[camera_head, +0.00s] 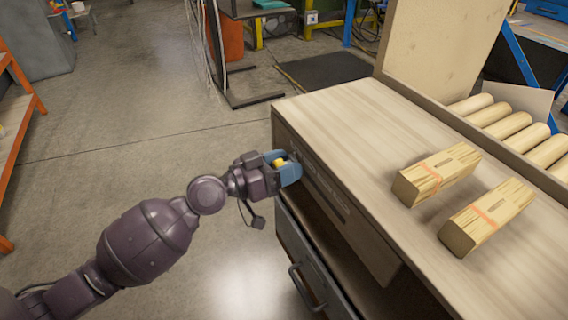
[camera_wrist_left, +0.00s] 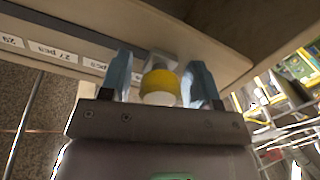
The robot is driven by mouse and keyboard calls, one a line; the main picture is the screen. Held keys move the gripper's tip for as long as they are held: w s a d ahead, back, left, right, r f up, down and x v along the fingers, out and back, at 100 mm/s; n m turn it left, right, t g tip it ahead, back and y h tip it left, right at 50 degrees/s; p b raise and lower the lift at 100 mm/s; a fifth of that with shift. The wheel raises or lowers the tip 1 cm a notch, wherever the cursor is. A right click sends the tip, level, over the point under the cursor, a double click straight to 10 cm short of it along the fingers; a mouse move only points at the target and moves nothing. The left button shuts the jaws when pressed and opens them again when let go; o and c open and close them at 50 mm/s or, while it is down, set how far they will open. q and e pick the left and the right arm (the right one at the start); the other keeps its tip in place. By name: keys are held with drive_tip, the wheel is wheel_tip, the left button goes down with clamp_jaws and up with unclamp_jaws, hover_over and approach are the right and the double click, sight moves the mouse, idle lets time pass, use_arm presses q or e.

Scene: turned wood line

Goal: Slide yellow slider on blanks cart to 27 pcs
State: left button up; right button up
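The yellow slider (camera_wrist_left: 160,84) is a round knob with a pale end on the label strip along the cart's side. It also shows in the head view (camera_head: 279,162). My left gripper (camera_wrist_left: 160,82) is at the strip, with its blue fingers on either side of the knob and small gaps beside it, so it looks open. It also shows in the head view (camera_head: 287,168) at the cart's near left corner. The "27 pcs" label (camera_wrist_left: 53,52) is left of the knob in the wrist view. A label between them is partly hidden by a finger. My right gripper is not in view.
The blanks cart (camera_head: 335,110) has a wooden top with two strapped wood bundles (camera_head: 436,175), (camera_head: 487,217). Round blanks (camera_head: 508,125) lie behind a low edge. A drawer handle (camera_head: 305,288) sticks out below. The floor left of the cart is clear.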

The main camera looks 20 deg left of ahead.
sight(323, 195)
use_arm(q)
clamp_jaws()
drive_tip(key=shift+s+d, duration=0.1)
drive_tip(key=s+d+p, duration=0.1)
drive_tip(key=d, duration=0.1)
drive_tip(key=s+d+p, duration=0.1)
drive_tip(key=s+d, duration=0.1)
drive_tip(key=s+d+p, duration=0.2)
drive_tip(key=d, duration=0.1)
drive_tip(key=shift+s+r, duration=0.2)
drive_tip(key=shift+r, duration=0.1)
drive_tip(key=shift+s+d+f, duration=0.2)
drive_tip(key=shift+s+d, duration=0.1)
drive_tip(key=shift+d, duration=0.1)
drive_tip(key=shift+f, duration=0.1)
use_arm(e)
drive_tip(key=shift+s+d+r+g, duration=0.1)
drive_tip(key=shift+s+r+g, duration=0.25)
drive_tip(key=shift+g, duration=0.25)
use_arm(q)
drive_tip(key=shift+o, duration=0.6)
unclamp_jaws()
drive_tip(key=shift+a, duration=0.1)
